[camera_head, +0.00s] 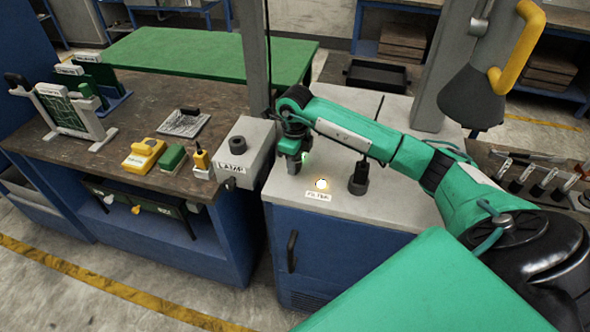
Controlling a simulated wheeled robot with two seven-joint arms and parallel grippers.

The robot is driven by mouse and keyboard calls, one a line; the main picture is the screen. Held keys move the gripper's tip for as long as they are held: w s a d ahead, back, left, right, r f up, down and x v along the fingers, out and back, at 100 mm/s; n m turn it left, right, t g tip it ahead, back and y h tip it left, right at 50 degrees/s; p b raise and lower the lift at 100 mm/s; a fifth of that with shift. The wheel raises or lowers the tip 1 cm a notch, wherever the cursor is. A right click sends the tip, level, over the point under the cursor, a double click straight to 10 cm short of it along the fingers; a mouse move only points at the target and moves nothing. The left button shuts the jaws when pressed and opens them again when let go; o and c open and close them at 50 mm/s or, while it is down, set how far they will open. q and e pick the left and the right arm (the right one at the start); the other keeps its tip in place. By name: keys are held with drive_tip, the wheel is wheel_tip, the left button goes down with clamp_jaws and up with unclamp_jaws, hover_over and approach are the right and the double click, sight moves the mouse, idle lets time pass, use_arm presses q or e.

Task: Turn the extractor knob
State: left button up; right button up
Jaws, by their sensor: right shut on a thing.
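My right arm comes in from the right, and its right gripper (293,165) points down at the left part of the pale cabinet top (400,205). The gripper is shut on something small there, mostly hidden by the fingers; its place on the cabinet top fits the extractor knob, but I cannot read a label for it. A small green glow shows beside the fingers. A lit round button (321,184) with a label, apparently FILTER, is just right of the gripper. A black upright knob or post (358,180) stands further right. My left gripper is not in view.
A grey lamp box (246,153) stands close left of the gripper. A wooden bench (85,150) holds a yellow device (143,156), a green block (172,159) and a rack (65,108). A dark hood with a yellow handle (517,45) hangs at the upper right.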

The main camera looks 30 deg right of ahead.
drive_tip(key=n+b, duration=0.6)
drive_tip(key=shift+w+f+b, duration=0.1)
drive_tip(key=shift+f+b, duration=0.1)
drive_tip(key=shift+b, duration=0.2)
drive_tip(key=shift+n+b, duration=0.7)
drive_tip(key=shift+n, duration=0.3)
drive_tip(key=shift+r+n+b, duration=0.1)
drive_tip(key=shift+n+b, duration=0.2)
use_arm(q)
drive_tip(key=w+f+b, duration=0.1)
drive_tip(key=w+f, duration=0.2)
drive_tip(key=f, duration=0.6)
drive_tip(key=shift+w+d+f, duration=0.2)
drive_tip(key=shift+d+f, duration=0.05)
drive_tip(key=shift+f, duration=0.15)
use_arm(e)
drive_tip(key=shift+r+n, duration=0.15)
drive_tip(key=shift+n, duration=0.95)
drive_tip(key=o, duration=1)
